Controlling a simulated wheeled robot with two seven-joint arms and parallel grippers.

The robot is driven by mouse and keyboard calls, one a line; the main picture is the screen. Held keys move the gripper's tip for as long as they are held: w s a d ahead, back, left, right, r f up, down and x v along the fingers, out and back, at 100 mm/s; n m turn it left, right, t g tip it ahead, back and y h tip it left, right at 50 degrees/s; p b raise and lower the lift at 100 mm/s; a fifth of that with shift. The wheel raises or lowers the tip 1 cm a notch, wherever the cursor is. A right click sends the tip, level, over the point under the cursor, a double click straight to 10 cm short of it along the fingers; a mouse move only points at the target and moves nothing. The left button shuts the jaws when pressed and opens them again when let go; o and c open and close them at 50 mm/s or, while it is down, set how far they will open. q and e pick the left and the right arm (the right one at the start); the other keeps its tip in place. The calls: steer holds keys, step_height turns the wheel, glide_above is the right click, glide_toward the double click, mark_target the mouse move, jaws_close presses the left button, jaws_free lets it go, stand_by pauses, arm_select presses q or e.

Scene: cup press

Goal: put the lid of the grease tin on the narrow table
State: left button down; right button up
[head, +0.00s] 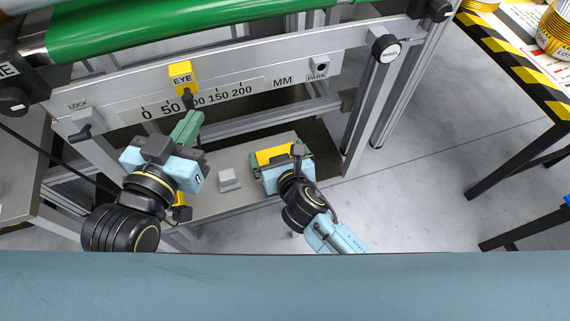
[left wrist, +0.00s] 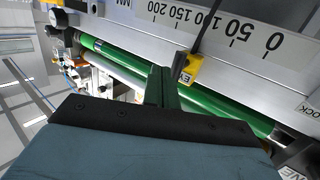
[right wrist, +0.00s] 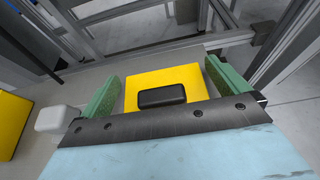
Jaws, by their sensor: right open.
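My right gripper (head: 283,170) is open above a yellow square piece (head: 275,154) on a low grey surface. In the right wrist view, the yellow piece (right wrist: 193,79) has a raised black block (right wrist: 162,97) and lies between the green fingers (right wrist: 165,85). I cannot tell whether it is the grease tin's lid, or whether the fingers touch it. My left gripper (head: 197,117) is at the black handle (head: 189,99) below the yellow EYE block (head: 181,75). I cannot tell which surface is the narrow table.
A small pale block (head: 229,180) sits on the low grey surface (head: 225,157) left of my right gripper. A scaled rail (head: 220,95) and green roller (head: 180,30) stand behind. A striped-edge table (head: 520,67) with yellow tins (head: 556,32) is at the right; floor lies between.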

mark_target(279, 156)
steer(key=p+v, duration=0.2)
steer(key=v, duration=0.3)
steer(key=shift+s+d+r+p, duration=0.1)
steer(key=shift+s+r+p, duration=0.1)
steer(key=shift+s+p, duration=0.1)
arm_select(q)
steer(key=s+a+f+g+y+p, duration=0.2)
steer(key=s+a+f+g+y, duration=0.2)
steer(key=s+a+f+g, duration=0.3)
steer(key=s+f+g, duration=0.5)
steer(key=s+f, duration=0.1)
steer(key=shift+s+f+n+g, duration=0.15)
steer(key=shift+s+n+g, duration=0.15)
steer(key=shift+n+g, duration=0.1)
arm_select(e)
steer(key=v, duration=0.6)
steer(key=shift+s, duration=0.15)
steer(key=s+d+m+g+h, duration=0.1)
steer(key=d+m+g+h, duration=0.35)
steer(key=d+m, duration=1.25)
steer(key=s+d+r+m+g, duration=0.1)
steer(key=s+m, duration=0.4)
steer(key=m, duration=0.5)
steer(key=s+d+r+m+g, duration=0.2)
steer(key=s+m, duration=0.3)
steer(key=m, duration=0.5)
steer(key=shift+d+r+m+g, duration=0.25)
steer(key=shift+r+g, duration=0.2)
steer(key=shift+g, duration=0.4)
